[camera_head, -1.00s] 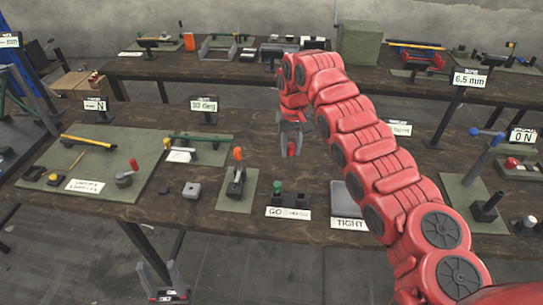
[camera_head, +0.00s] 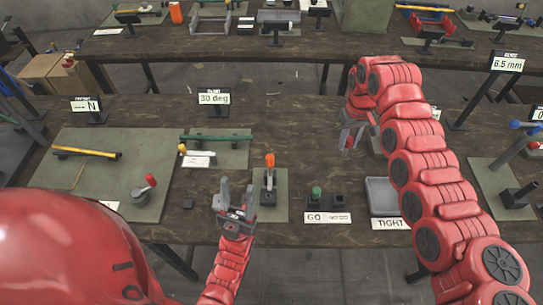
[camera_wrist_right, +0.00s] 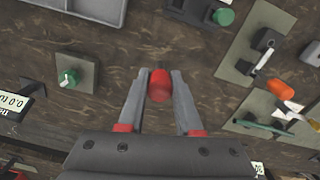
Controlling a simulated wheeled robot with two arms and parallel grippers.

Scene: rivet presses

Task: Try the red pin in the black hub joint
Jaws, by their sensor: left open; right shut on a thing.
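The red pin (camera_wrist_right: 159,85) is between the closed-in fingers of my right gripper (camera_wrist_right: 160,78) in the right wrist view. My left gripper (camera_head: 237,188) is open and empty at the table's front, just left of that fixture.
A black stand (camera_head: 340,202) with a green knob (camera_head: 316,192) is behind the GO label. A grey tray (camera_head: 380,190) stands behind the TIGHT label. The table's middle is mostly bare.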

